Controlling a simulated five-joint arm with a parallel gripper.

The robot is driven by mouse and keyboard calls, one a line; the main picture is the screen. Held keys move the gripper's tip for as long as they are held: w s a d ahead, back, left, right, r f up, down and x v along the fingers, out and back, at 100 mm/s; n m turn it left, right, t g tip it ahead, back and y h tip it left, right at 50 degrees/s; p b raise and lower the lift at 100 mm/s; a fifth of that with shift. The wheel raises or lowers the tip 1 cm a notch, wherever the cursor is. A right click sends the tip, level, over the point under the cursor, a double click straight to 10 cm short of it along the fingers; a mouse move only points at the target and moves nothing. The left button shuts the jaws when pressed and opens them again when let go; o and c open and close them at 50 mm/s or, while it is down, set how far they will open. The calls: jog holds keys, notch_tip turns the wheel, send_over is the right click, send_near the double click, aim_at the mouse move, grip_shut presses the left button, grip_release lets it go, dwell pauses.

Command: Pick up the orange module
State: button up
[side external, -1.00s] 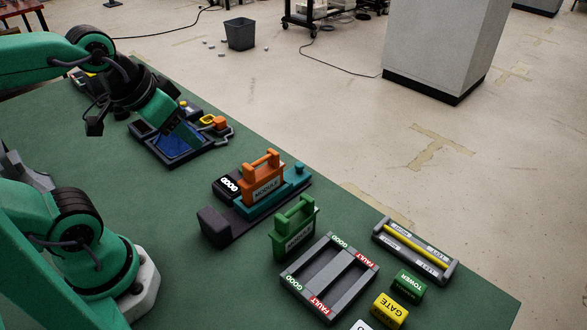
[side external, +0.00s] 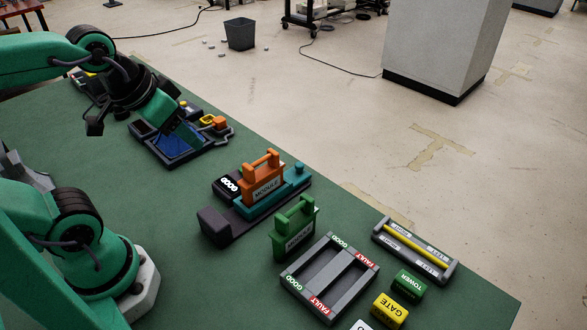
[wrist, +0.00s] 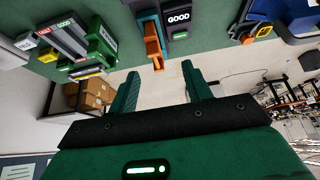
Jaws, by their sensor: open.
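The orange module (side external: 262,180) stands upright in a teal holder (side external: 295,182) on a dark base, its handle on top and a white "MODULE" label on its side. In the wrist view the orange module (wrist: 152,45) shows beyond the fingertips, near the picture's top middle. My gripper (side external: 188,134) is above the blue tray, to the left of and behind the module, and apart from it. In the wrist view my gripper (wrist: 158,80) has its two fingers spread with nothing between them.
A green module (side external: 294,232) stands just right of the orange one. Beyond it are a grey two-slot tray (side external: 329,276) with GOOD and FAULT labels, a rack with a yellow bar (side external: 415,250), and TOWER (side external: 408,285) and GATE (side external: 389,310) blocks. A blue tray (side external: 178,146) lies under my gripper.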

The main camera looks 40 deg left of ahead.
jog(key=shift+w, duration=0.15)
jog(key=g, duration=0.3)
send_near(260, 160)
jog(key=s+a, duration=0.1)
jog(key=s, duration=0.3)
jog(key=w+f, duration=0.1)
jog(key=w+f+g, duration=0.1)
jog(key=w+f, duration=0.1)
jog(key=w+d+f+g, duration=0.1)
jog(key=w+f, duration=0.1)
jog(key=shift+w, duration=0.1)
jog(key=shift+w+f+g, duration=0.3)
jog(key=shift+w+f, duration=0.15)
jog(key=shift+f, duration=0.2)
jog(key=shift+f, duration=1.3)
